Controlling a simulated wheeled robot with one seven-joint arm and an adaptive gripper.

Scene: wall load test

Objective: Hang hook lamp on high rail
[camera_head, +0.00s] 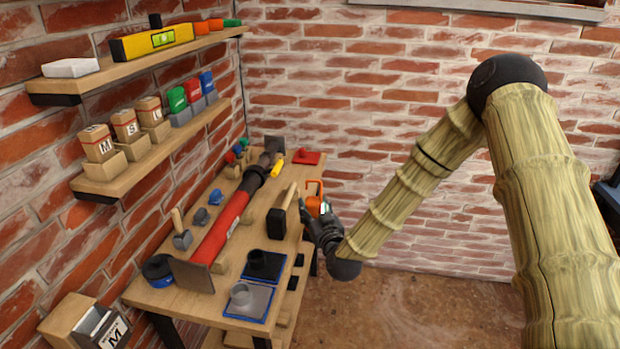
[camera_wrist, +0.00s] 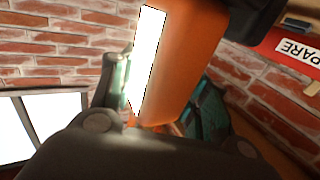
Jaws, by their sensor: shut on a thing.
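The hook lamp (camera_head: 314,202) is orange and small in the head view, beside the right edge of the workbench. In the wrist view the orange lamp body (camera_wrist: 188,55) fills the upper middle, with a bright white panel (camera_wrist: 150,50) on its left side. My gripper (camera_head: 320,217) is shut on the lamp; its teal-padded fingers (camera_wrist: 160,100) sit on either side of it in the wrist view. I cannot identify the high rail in either view.
The workbench (camera_head: 140,294) holds a long red-and-black tool (camera_head: 226,226), a mallet (camera_head: 277,222) and several small items. Two wall shelves (camera_head: 75,85) with boxes and a yellow level (camera_head: 152,42) are on the left. Brown floor (camera_head: 430,310) right of the bench is clear.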

